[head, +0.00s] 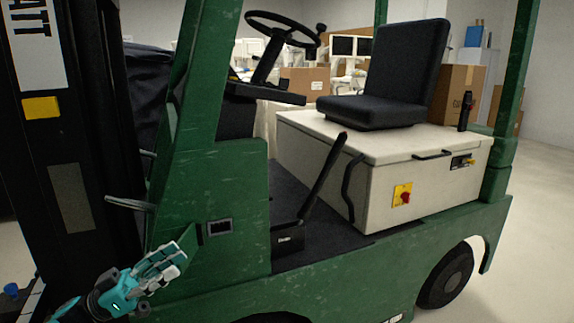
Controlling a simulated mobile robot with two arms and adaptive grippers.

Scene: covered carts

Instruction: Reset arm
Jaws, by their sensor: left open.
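My left gripper (172,262) is at the bottom left of the head view, with teal and grey parts. It is open, with nothing seen between its fingers. It is in front of the lower green side of a forklift (235,205); I cannot tell whether it touches it. My right gripper is not in view.
The forklift fills most of the view, with a black seat (385,75), a steering wheel (280,27) and a white box body (310,160). Cardboard boxes (458,92) stand behind it. Pale floor (530,220) is free at the right.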

